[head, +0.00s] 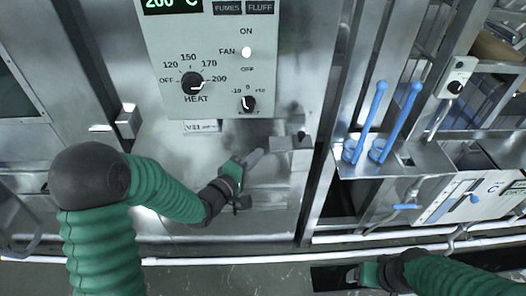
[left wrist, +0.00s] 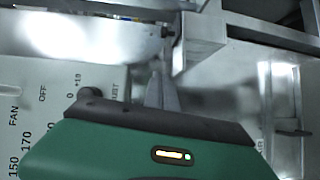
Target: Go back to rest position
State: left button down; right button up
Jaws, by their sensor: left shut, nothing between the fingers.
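My left gripper (head: 254,158) is shut and empty in front of the steel machine front, below the control panel (head: 208,60). Its fingertips are close to a steel bracket (head: 291,143) on the machine; I cannot tell whether they touch it. In the left wrist view the shut fingers (left wrist: 161,90) point up towards the bracket's edge, and the panel shows at the left, turned sideways. My right gripper (head: 352,275) is low in the head view, above the floor near the bottom edge. Its fingers are small and dark there, so its opening is unclear.
The panel has a heat knob (head: 193,84), a smaller knob (head: 248,103) and a lit fan switch (head: 246,52). Two blue-handled tools (head: 366,120) stand in a steel shelf (head: 410,160) at the right. White pipes (head: 180,238) run low along the machine.

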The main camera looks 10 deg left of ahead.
pick_arm(q)
jog(key=s+a+f+m+g+y, duration=0.1)
jog(key=s+f+m+g+y, duration=0.2)
jog(key=s, duration=0.9)
jog(key=s+a+f+m+g+y, duration=0.1)
jog(key=s+f+m+g+y, duration=0.1)
jog(key=s+f+m+g, duration=0.4)
jog(key=s+m+g, duration=0.4)
jog(key=s, duration=0.2)
jog(key=shift+s+a+f+y, duration=0.15)
jog(key=shift+s+f+y, duration=0.15)
jog(key=shift+f+y, duration=0.1)
pick_arm(e)
jog(key=shift+d+f, duration=0.1)
jog(key=shift+d, duration=0.85)
pick_arm(q)
jog(key=shift+a, duration=0.1)
pick_arm(e)
jog(key=shift+s+a, duration=0.1)
pick_arm(q)
jog(key=shift+a+f, duration=0.1)
jog(key=shift+a, duration=0.2)
pick_arm(e)
jog(key=shift+a, duration=0.35)
